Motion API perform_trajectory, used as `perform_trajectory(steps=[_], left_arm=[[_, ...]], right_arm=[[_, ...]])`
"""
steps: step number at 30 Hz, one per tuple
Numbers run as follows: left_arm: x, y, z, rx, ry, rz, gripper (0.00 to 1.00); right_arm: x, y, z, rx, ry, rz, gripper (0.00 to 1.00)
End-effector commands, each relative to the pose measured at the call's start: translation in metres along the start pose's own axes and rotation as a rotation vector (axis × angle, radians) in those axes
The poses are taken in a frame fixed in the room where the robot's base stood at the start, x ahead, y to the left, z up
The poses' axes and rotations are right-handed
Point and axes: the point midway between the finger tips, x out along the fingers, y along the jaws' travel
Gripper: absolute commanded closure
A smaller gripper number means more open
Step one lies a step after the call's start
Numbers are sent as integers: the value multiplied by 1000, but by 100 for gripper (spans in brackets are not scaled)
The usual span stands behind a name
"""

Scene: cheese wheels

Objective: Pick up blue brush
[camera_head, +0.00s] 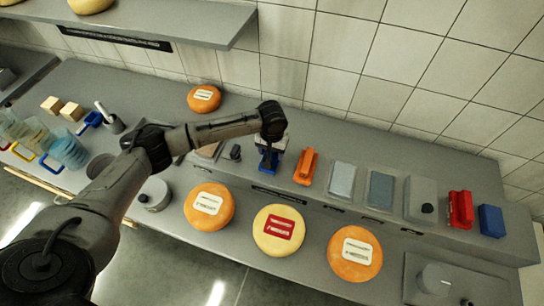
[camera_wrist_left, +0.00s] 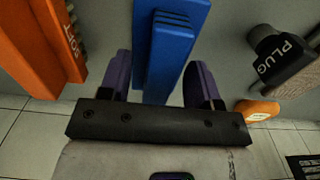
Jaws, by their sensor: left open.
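The blue brush (camera_head: 268,163) lies on the grey counter between a dark stamp-like tool and an orange brush. In the left wrist view the blue brush (camera_wrist_left: 168,50) shows as a long blue block with a stepped upper part. My left gripper (camera_head: 271,143) is over it, partly hiding it in the head view. In the left wrist view my left gripper (camera_wrist_left: 160,76) is open, with one purple finger on each side of the brush and a gap beside each finger. My right gripper is in neither view.
An orange brush (camera_head: 306,167) lies close to the right of the blue one. A dark tool marked PLUG (camera_wrist_left: 280,56) is on the other side. Cheese wheels (camera_head: 209,206) line the front. Grey blocks (camera_head: 342,180), a red brush (camera_head: 461,209) and a blue block (camera_head: 491,221) are farther right.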

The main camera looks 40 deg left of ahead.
Motion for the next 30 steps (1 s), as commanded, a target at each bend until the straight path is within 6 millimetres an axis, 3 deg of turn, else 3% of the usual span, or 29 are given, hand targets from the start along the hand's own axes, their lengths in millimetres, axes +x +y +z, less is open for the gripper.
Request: perform_trajectory(steps=[7, 24, 30], left_arm=[[1, 0, 0, 0, 0, 0, 44], [0, 0, 0, -1, 0, 0, 99], [0, 0, 0, -1, 1, 1, 100]], right_arm=[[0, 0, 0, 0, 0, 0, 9], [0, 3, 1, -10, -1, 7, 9], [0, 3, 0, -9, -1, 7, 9]])
